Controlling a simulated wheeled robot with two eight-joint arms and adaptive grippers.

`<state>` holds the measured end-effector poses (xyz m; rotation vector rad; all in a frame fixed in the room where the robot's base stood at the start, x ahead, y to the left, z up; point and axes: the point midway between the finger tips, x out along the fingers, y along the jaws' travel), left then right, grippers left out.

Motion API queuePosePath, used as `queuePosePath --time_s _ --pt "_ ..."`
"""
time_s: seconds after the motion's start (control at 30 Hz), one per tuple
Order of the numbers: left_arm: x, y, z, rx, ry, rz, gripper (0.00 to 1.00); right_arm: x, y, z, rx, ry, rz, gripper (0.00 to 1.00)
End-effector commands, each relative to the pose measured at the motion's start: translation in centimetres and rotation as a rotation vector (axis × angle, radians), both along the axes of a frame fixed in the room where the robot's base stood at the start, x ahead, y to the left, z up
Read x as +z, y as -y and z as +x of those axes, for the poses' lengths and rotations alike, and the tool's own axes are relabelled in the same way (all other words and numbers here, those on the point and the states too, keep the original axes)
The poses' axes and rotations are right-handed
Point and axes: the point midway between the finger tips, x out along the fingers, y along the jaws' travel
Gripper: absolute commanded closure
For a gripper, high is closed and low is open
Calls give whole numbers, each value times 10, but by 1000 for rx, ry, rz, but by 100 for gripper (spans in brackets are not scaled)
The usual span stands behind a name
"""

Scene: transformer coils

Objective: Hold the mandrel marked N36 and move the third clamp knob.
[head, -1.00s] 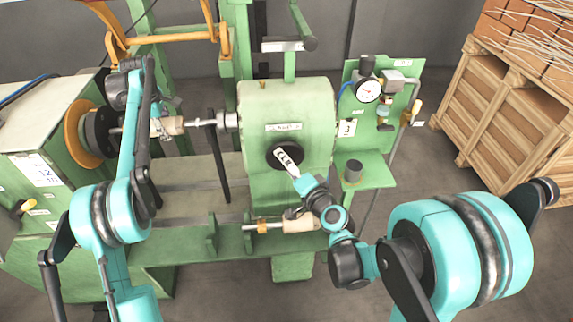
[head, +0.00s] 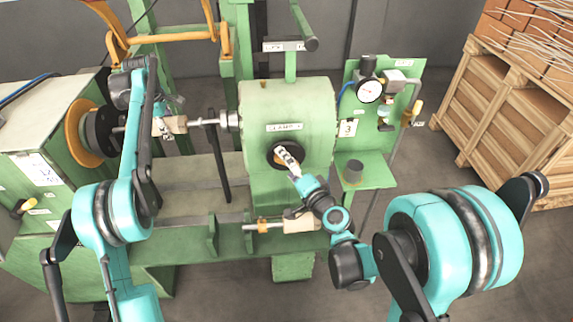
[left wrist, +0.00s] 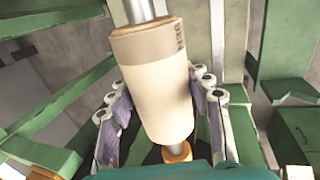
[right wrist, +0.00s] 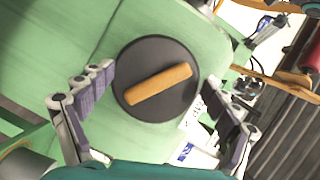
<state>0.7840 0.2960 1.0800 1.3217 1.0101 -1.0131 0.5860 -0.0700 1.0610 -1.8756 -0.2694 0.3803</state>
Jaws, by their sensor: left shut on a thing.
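The cream mandrel (left wrist: 158,95) with a brown end band marked N36 sits on a metal shaft in the left wrist view. My left gripper (left wrist: 160,82) is shut on it, fingers on both sides. In the head view this mandrel (head: 176,124) lies in line with the spindle, partly hidden by my left arm. The clamp knob, a black disc (right wrist: 132,62) with a wooden bar handle (right wrist: 158,84), is on the green housing's front. My right gripper (right wrist: 159,83) is open and empty, its fingers apart on either side of the disc. In the head view my right gripper (head: 288,158) partly covers the knob.
A second cream mandrel (head: 300,224) lies on the lower front rail. The green panel (head: 378,140) at right carries a gauge (head: 369,91) and a card marked 3 (head: 347,128). A wooden crate (head: 500,130) stands at far right. A dark cup (head: 354,170) sits on the shelf.

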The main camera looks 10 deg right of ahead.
Motion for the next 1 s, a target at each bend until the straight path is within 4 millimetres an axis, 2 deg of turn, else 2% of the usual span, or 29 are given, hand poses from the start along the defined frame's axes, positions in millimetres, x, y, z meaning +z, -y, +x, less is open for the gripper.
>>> queuePosePath --time_s 0.03,0.27,0.37,0.8,1.0 --pt "2 6 1 -4 2 -8 100 0 1 0 -2 0 -1 10" --pt "2 6 1 -3 2 -8 100 0 3 -1 -5 1 -3 10" --pt "2 5 1 -3 3 -7 100 1 7 -9 -7 1 -3 10" --pt "1 3 1 -2 3 -6 100 12 38 -91 -8 0 -3 10" --pt "1 3 0 -1 2 -5 100 15 44 -108 -5 0 -3 10"
